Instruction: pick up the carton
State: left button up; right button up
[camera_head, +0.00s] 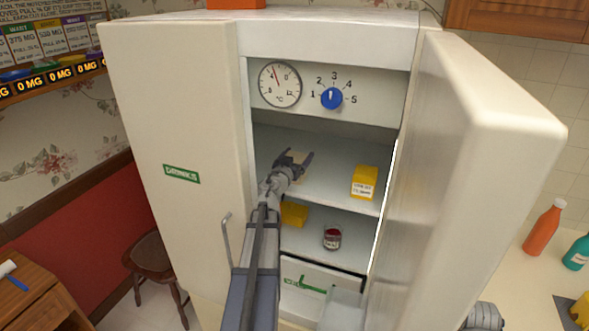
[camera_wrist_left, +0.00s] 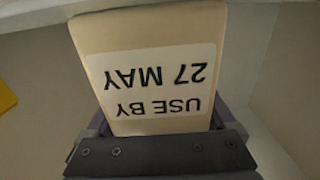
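A cream carton (camera_wrist_left: 150,60) with a white label reading "USE BY 27 MAY" fills the middle of the left wrist view, its text upside down. In the head view, a small part of the carton (camera_head: 299,157) shows on the fridge's upper shelf, mostly hidden by my gripper. My left gripper (camera_head: 296,163) reaches into the fridge with its fingers spread apart at the carton's two sides. I cannot tell whether the fingers press on it.
The fridge door (camera_head: 450,190) stands open on the right. A yellow carton (camera_head: 365,182) is on the same shelf to the right. Below are a yellow block (camera_head: 294,214) and a red-filled jar (camera_head: 332,237). An orange bottle (camera_head: 544,228) stands on the counter.

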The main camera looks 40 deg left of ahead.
pick_arm(q)
jog(key=c, duration=1.1)
